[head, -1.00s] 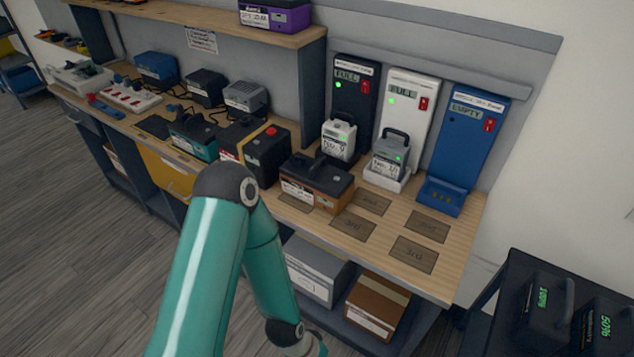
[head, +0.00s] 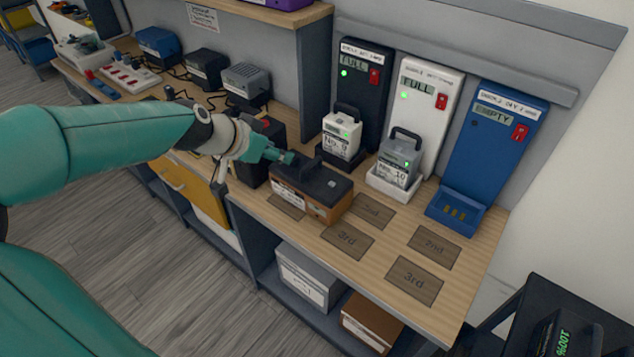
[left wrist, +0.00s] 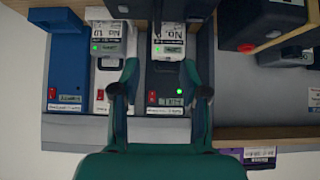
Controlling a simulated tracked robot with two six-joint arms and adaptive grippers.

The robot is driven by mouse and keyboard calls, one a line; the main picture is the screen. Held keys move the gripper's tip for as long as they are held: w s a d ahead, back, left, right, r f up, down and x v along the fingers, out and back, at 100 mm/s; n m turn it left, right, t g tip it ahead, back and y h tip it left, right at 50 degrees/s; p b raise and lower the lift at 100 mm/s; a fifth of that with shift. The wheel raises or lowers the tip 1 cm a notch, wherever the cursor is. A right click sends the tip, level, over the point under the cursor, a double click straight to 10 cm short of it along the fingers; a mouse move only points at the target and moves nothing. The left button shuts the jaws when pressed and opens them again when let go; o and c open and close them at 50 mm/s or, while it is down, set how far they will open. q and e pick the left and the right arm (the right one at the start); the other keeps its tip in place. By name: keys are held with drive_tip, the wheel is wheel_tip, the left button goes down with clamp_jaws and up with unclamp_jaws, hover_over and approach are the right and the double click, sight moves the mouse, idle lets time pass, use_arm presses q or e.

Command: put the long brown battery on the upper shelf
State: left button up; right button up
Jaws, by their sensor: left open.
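The long brown battery (head: 325,209), a low box with a black top and brown sides, sits on the wooden bench in front of the chargers. My left gripper (head: 288,157) is open and empty, just above and behind the battery's left end; I cannot tell whether they touch. In the left wrist view the open fingers (left wrist: 160,75) point towards the chargers, and I cannot make out the brown battery clearly there. The upper shelf (head: 285,17) is the wooden board at the top left. My right gripper is not seen.
White (head: 342,138) and grey (head: 399,158) batteries sit in the first two; the blue dock is empty. A black battery (head: 253,165) stands left of the brown one. Marked plates (head: 415,281) are bare.

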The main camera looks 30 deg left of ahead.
sight(310, 162)
use_arm(q)
drive_tip(key=x, duration=1.1)
drive_tip(key=shift+d, duration=0.15)
drive_tip(key=x, duration=0.2)
drive_tip(key=b+x, duration=0.1)
drive_tip(key=x, duration=0.2)
drive_tip(key=shift+s+f, duration=0.15)
drive_tip(key=shift+f, duration=0.15)
clamp_jaws()
drive_tip(key=shift+r, duration=0.25)
